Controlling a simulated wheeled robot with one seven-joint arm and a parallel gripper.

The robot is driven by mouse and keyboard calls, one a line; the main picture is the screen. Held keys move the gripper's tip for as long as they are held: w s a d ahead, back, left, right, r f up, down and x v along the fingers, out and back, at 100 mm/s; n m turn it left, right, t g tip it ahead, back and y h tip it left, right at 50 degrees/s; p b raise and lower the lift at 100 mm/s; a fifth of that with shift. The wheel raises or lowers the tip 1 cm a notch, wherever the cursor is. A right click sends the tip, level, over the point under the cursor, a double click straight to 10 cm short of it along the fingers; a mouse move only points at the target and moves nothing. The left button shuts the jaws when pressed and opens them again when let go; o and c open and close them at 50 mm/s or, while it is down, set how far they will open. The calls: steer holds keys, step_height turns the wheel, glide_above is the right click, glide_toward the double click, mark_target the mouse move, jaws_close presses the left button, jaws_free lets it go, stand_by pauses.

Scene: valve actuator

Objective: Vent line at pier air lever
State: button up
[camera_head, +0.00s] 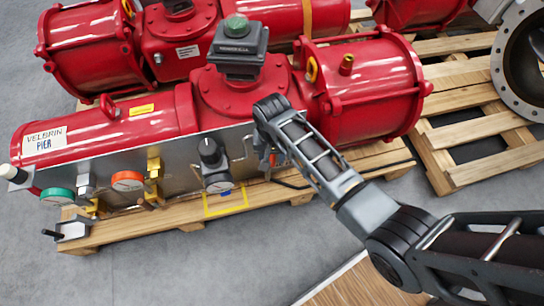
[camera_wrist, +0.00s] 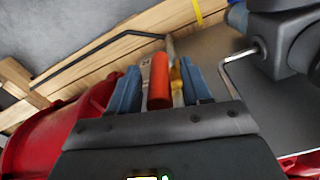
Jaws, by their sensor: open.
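The red actuator labelled "VELBRIN PIER" (camera_head: 45,140) lies on a wooden pallet, with a grey control panel (camera_head: 190,165) along its near side. In the wrist view an orange-red lever handle (camera_wrist: 159,85) stands between the two blue fingers of my gripper (camera_wrist: 160,88). The fingers are apart, with a gap visible on the left of the handle; I cannot tell whether either one touches it. A brass part (camera_wrist: 177,80) shows just beside the handle. In the head view my gripper (camera_head: 268,160) is at the panel's right part and mostly hides the lever.
Left of my gripper, the panel carries a black regulator knob (camera_head: 210,152), an orange disc (camera_head: 127,181) with brass fittings and a green disc (camera_head: 57,196). A bent metal rod (camera_wrist: 230,70) is close to the right finger. More red actuators lie behind. Grey floor in front is clear.

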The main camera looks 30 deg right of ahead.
steer(key=shift+f, duration=0.3)
jaws_close()
stand_by(0.3)
